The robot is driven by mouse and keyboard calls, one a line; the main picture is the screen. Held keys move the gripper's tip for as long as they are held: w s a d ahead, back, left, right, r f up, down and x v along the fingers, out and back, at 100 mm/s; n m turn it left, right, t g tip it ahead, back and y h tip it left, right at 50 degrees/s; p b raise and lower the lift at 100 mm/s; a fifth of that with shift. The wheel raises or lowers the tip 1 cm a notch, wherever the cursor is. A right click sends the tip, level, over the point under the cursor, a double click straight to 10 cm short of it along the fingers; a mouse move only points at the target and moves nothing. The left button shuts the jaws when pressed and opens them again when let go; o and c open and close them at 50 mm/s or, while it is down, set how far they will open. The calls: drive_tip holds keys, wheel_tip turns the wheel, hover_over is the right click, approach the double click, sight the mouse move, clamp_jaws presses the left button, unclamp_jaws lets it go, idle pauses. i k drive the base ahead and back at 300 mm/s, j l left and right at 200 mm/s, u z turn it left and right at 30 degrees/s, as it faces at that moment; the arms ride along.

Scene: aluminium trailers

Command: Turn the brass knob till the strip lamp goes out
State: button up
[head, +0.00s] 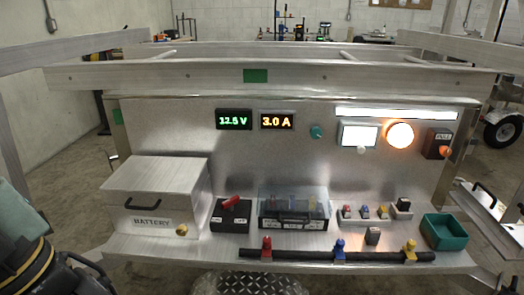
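The strip lamp (395,114) is a long thin bar at the upper right of the metal panel, and it is lit white. A small brass-coloured knob (182,230) sits at the lower right front of the battery box, at the left of the shelf. My gripper (88,275) shows only as dark parts at the bottom left corner, beside my arm's yellow-ringed joint. It is apart from the knob, to its lower left. Its fingertips cannot be made out, so whether it is open or shut is unclear.
A lit rectangular lamp (359,133) with a white knob and a lit round lamp (400,135) sit below the strip. A teal knob (316,132) and orange knob (444,152) are also on the panel. A red-handled switch (232,215) and a black bar (300,255) stand along the shelf.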

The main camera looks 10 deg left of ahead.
sight(182, 230)
drive_tip(key=i+l+u, duration=0.15)
drive_tip(key=u, duration=0.25)
drive_tip(key=i+l+u, duration=0.15)
drive_tip(key=u, duration=0.25)
drive_tip(key=i+l+u, duration=0.15)
drive_tip(key=u, duration=0.25)
drive_tip(key=k+l, duration=0.1)
drive_tip(key=k, duration=0.6)
